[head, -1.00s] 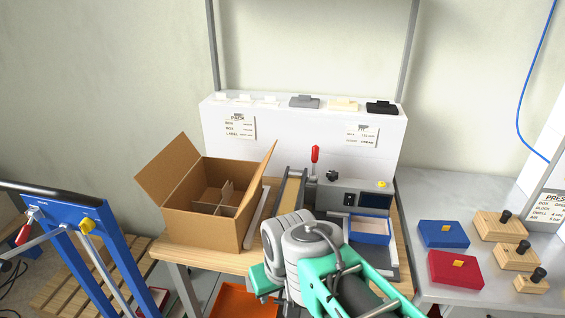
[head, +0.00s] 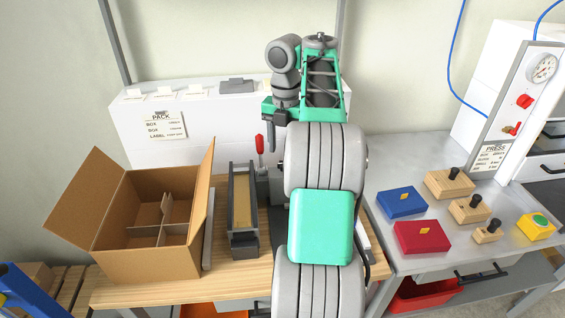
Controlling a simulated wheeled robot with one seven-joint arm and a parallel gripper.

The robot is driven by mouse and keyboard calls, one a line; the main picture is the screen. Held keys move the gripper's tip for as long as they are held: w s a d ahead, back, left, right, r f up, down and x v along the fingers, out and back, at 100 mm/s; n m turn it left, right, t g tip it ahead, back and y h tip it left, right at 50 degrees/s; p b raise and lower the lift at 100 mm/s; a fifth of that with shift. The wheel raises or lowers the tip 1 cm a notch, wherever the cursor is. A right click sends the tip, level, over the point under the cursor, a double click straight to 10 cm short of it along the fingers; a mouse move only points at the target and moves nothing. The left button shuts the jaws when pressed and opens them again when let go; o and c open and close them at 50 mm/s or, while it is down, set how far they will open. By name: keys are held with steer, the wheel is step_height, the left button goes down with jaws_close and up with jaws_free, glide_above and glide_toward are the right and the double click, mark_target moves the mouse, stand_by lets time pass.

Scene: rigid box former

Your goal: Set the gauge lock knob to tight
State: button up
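My gripper (head: 280,115) points down in front of the white label panel, above and slightly right of an upright red-handled lever (head: 259,144). Its fingers are small, dark and partly covered by my arm, so their opening cannot be made out. My arm links stand over the grey bench device (head: 276,186) and hide most of it. A black knob and a yellow knob showed on that device earlier; both are now hidden behind my arm. No knob marked as the gauge lock can be read, and its setting cannot be seen.
An open cardboard box (head: 150,262) with dividers stands left of a dark channel (head: 243,215) on the wooden bench. On the grey table at right are a blue block (head: 402,203), a red block (head: 421,238), several knobbed wooden blocks and a press (head: 510,110).

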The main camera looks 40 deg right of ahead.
step_height(320, 180, down, 5)
steer(key=b, duration=0.2)
steer(key=shift+w+a+b, duration=0.1)
steer(key=shift+b, duration=0.25)
steer(key=shift+r, duration=0.1)
steer(key=shift+c, duration=0.3)
jaws_close()
